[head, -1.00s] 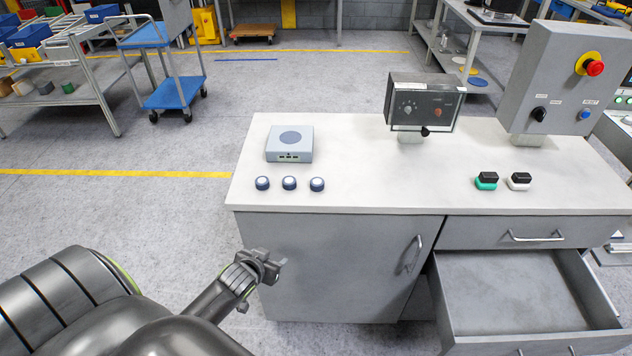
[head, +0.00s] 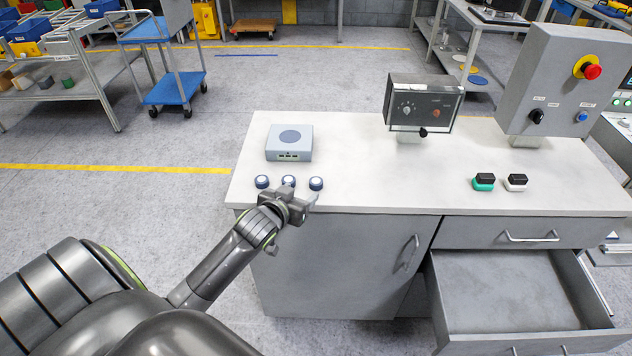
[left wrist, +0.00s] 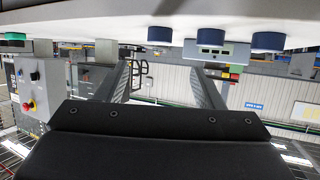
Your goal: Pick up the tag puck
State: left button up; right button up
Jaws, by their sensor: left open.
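Three dark blue pucks with pale tops stand in a row near the bench's front left edge: a left puck (head: 262,182), a middle puck (head: 288,181) and a right puck (head: 316,183). I cannot tell which is the tag puck. My left gripper (head: 298,203) is open and empty at the bench's front edge, just in front of the middle and right pucks. In the left wrist view, which is upside down, its two fingers (left wrist: 162,75) are spread apart, and the pucks show along the top, beyond the fingertips. My right gripper is not in view.
A grey-blue box with ports (head: 289,155) stands behind the pucks. A dark-fronted control unit (head: 425,103) and a grey panel with a red button (head: 560,85) stand farther right. Two black-topped blocks, green (head: 484,185) and white (head: 515,184), sit right. An open drawer (head: 515,285) juts out below.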

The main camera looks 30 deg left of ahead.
aim_at(315, 182)
pick_arm(q)
jog(key=x, duration=0.4)
jog(key=shift+w+f, duration=0.1)
jog(key=shift+w, duration=0.25)
jog(key=shift+w+a+f+p, duration=0.1)
jog(key=shift+w+f+p, duration=0.15)
jog(key=shift+w+p, duration=0.3)
jog(key=shift+p+x, duration=0.4)
jog(key=shift+x, duration=1.65)
jog(key=shift+s+f, duration=0.15)
jog(key=shift+f, duration=0.05)
jog(key=c, duration=1.1)
jog(key=shift+r, duration=0.1)
